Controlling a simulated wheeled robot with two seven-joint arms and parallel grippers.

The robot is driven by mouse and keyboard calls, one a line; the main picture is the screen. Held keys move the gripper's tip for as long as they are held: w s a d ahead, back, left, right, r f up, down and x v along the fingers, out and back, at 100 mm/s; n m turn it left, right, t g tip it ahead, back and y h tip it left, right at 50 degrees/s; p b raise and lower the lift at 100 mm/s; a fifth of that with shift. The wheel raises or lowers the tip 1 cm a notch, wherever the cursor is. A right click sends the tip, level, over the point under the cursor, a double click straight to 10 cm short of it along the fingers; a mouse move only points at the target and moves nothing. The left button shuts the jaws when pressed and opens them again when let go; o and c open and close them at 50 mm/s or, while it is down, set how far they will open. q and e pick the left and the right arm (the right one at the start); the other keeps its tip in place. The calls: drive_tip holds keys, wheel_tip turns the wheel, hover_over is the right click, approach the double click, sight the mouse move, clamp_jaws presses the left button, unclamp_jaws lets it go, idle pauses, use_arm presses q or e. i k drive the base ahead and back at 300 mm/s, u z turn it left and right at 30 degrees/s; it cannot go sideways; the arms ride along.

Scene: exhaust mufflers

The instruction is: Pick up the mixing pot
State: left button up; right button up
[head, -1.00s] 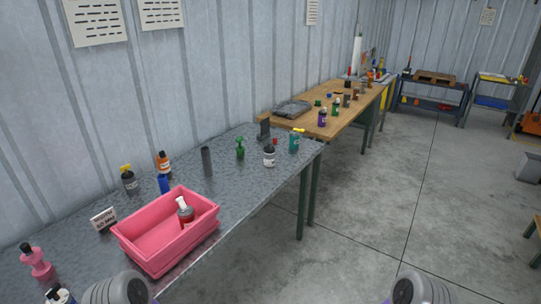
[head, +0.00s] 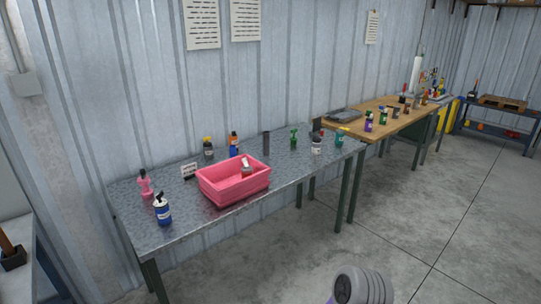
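I cannot clearly make out which thing is the mixing pot. A small squat white-and-dark container (head: 316,145) stands upright toward the right end of the grey metal table (head: 290,192); it may be the pot, but it is too small to be sure. A pink bin (head: 233,194) stands near the middle of this table with a white-topped bottle (head: 246,167) in it. Neither of my grippers is in view. Only a rounded grey part of one of my arms shows at the bottom edge.
A blue bottle (head: 162,211) and a pink bottle (head: 145,183) stand at the table's left end. A green spray bottle (head: 293,139) and a teal bottle (head: 339,138) stand near the right end. A wooden bench (head: 385,121) lies beyond. The floor in front is clear.

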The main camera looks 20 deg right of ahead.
sight(316, 144)
drive_tip(key=z, duration=0.7)
drive_tip(key=i, duration=0.4)
drive_tip(key=z, duration=1.15)
drive_tip(key=i, duration=1.6)
drive_tip(key=u, duration=0.75)
drive_tip(key=i, duration=1)
drive_tip(key=u, duration=1.15)
